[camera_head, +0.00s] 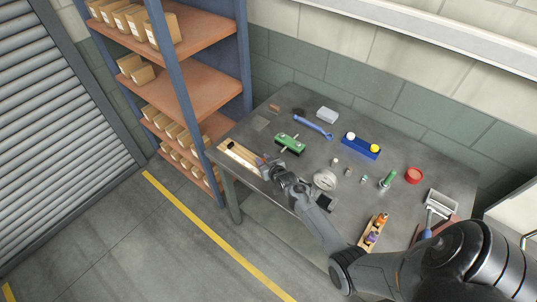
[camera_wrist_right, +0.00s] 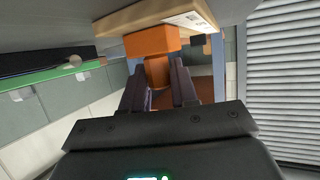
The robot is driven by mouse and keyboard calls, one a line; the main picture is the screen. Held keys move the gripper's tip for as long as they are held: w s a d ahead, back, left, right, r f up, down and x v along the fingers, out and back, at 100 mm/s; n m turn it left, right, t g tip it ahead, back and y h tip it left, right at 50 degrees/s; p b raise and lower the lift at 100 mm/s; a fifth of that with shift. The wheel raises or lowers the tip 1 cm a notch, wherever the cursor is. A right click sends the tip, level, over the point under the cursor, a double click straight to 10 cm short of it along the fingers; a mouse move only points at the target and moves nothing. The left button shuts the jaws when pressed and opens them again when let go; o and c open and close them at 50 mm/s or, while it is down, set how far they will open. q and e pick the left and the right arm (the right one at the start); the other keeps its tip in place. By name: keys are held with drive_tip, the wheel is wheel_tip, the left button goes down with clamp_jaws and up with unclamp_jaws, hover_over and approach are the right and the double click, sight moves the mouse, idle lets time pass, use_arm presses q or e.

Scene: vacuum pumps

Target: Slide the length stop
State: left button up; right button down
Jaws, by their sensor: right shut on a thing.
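The length stop shows in the right wrist view as an orange block (camera_wrist_right: 152,41) with a narrower orange stem below it. It sits against a light wooden board (camera_wrist_right: 185,17) with a printed white strip. My right gripper (camera_wrist_right: 159,84) has its two dark fingers shut on the stem, one on each side. In the head view the wooden board (camera_head: 238,150) lies at the table's left front edge, and my right gripper (camera_head: 264,163) is at its right end. The stop is mostly hidden by the gripper there. My left gripper is not in view.
A green tool (camera_head: 289,144) lies just behind my right gripper. A blue-handled tool (camera_head: 312,126), a blue block (camera_head: 360,146) with white and yellow knobs, and a round gauge-like part (camera_head: 325,180) are on the grey table (camera_head: 400,157). A shelf rack (camera_head: 205,75) stands to the left.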

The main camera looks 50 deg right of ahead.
drive_tip(key=c, duration=1)
unclamp_jaws()
drive_tip(key=shift+o, duration=0.2)
drive_tip(key=shift+s+a+r, duration=0.25)
drive_tip(key=shift+s+r, duration=0.05)
drive_tip(key=shift+s, duration=0.3)
drive_tip(key=v, duration=0.7)
drive_tip(key=shift+s+a+p, duration=0.1)
drive_tip(key=shift+s+p, duration=0.1)
drive_tip(key=shift+p, duration=0.1)
drive_tip(key=shift+v, duration=0.95)
